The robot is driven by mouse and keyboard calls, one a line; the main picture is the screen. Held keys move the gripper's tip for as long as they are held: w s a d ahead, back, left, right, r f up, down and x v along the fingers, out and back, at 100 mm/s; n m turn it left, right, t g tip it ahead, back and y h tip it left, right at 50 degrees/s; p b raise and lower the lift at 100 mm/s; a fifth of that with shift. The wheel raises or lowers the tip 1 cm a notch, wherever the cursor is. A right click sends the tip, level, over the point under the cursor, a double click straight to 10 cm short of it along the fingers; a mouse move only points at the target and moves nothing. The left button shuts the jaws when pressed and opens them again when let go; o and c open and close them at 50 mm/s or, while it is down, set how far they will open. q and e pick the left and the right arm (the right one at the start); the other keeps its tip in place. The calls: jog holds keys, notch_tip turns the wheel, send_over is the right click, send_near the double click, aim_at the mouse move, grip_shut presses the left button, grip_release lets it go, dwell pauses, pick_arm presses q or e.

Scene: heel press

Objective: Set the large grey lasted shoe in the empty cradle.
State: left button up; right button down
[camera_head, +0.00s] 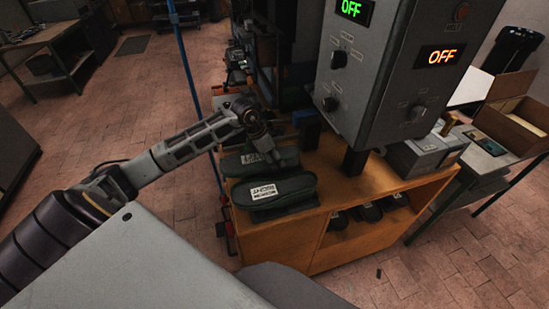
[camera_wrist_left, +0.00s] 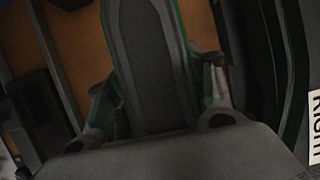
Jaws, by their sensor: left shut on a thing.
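My left gripper (camera_head: 268,150) reaches in over the wooden bench (camera_head: 345,170). In the left wrist view its fingers (camera_wrist_left: 160,100) are shut on the sides of a long dark grey shoe-like piece (camera_wrist_left: 148,55) with green edges. I cannot clearly tell shoe from cradle. My right gripper is not in view.
A grey control box (camera_head: 372,60) with two OFF displays stands over the bench. Several dark shoes (camera_head: 370,211) sit on the shelf below. A small blue block (camera_head: 308,130) is behind the gripper. A side table with boxes (camera_head: 515,115) is at right.

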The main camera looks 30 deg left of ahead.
pick_arm(q)
jog(key=shift+f+b, duration=0.25)
jog(key=shift+b, duration=0.1)
dwell(0.6)
jog(key=o, duration=1.4)
jog(key=shift+f, duration=0.1)
jog(key=shift+s, duration=0.1)
jog(key=shift+v, duration=6)
